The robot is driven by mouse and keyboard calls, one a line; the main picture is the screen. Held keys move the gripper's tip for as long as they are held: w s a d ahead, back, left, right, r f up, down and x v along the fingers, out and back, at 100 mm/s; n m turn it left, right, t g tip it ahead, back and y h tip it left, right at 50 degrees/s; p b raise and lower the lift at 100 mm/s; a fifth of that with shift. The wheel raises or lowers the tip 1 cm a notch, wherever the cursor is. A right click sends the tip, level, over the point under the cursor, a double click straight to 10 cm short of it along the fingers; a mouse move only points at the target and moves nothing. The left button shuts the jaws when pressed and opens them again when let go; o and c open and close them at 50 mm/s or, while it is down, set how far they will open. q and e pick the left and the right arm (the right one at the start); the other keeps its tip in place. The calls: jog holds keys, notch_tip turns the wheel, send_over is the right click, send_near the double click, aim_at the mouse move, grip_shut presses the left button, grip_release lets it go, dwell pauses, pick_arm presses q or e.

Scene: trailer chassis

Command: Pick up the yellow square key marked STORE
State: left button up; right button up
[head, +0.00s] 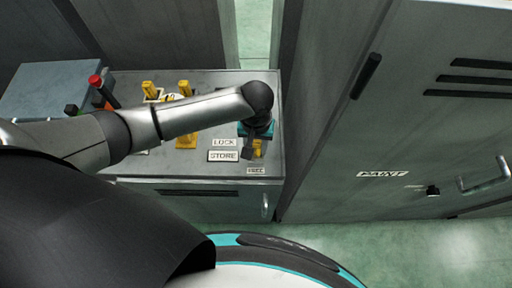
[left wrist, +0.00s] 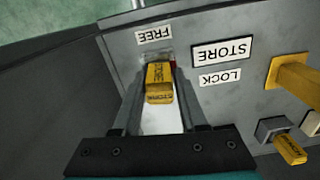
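The yellow square key marked STORE (left wrist: 160,84) stands in a keyhole in the grey panel, beside the FREE label (left wrist: 155,34). In the head view the key (head: 257,147) is partly hidden by my left gripper (head: 251,148). In the left wrist view my left gripper (left wrist: 161,72) has one finger on each side of the key, very close to it. I cannot tell whether the fingers touch the key. The STORE label (left wrist: 223,52) and LOCK label (left wrist: 220,78) lie to the right of the key. My right gripper is out of view.
A second yellow key (left wrist: 290,150) and a yellow handle (left wrist: 298,78) are to the right in the wrist view. In the head view, yellow levers (head: 184,88) and a red-topped lever (head: 97,82) stand on the grey cabinet top (head: 215,80). A PAINT cabinet (head: 383,174) stands to the right.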

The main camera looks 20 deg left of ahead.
pick_arm(q)
grip_shut()
dwell(0.4)
